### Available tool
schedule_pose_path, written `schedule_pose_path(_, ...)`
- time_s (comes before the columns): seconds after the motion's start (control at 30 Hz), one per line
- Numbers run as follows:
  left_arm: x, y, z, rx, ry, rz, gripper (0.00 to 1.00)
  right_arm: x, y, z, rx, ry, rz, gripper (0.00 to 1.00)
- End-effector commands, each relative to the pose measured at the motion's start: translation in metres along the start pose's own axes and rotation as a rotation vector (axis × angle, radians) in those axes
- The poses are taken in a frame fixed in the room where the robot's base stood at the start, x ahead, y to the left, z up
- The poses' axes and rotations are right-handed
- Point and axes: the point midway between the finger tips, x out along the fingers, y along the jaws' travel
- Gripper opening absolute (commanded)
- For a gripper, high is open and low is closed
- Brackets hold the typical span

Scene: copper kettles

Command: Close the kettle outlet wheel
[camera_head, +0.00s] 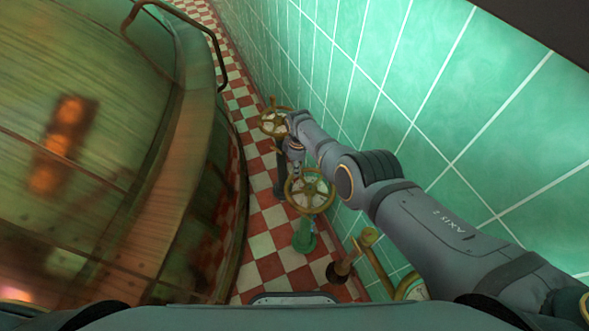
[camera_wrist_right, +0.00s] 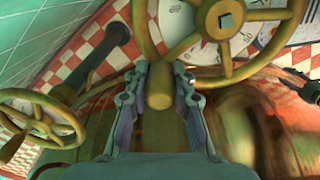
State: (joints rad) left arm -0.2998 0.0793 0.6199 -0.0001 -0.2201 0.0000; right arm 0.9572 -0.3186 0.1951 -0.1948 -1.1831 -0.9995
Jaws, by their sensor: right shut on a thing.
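A brass outlet wheel with spokes (camera_head: 325,189) stands on a green post (camera_head: 304,238) in the aisle between kettle and wall. My right gripper (camera_head: 297,172) reaches down to its far-left rim. In the right wrist view, the same wheel (camera_wrist_right: 278,14) fills the top, with a white dial behind its spokes. The right gripper's fingers (camera_wrist_right: 160,82) are closed around a brass knob handle (camera_wrist_right: 160,98) at its rim. The wheel's exact turn position cannot be told. My left gripper is not in view.
A second brass wheel (camera_head: 270,129) stands farther along; it shows at the left of the wrist view (camera_wrist_right: 45,128). The large copper kettle (camera_head: 150,190) bounds the aisle on the left, the green tiled wall (camera_head: 420,90) on the right. Another brass fitting (camera_head: 368,236) is at the near right.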

Motion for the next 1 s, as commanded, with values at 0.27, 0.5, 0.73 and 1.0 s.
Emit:
schedule_pose_path(0.27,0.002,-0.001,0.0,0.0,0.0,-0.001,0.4,0.0,0.009,0.011,0.127,-0.002,0.002,0.0)
schedule_pose_path(0.5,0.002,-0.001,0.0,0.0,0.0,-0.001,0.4,0.0,0.013,0.017,0.125,-0.004,0.004,0.0)
schedule_pose_path(0.73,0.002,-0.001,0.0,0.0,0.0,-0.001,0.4,-0.001,0.014,0.019,0.123,-0.004,0.006,0.0)
schedule_pose_path(1.0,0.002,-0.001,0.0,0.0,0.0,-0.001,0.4,-0.001,0.014,0.019,0.122,-0.004,0.007,0.27)
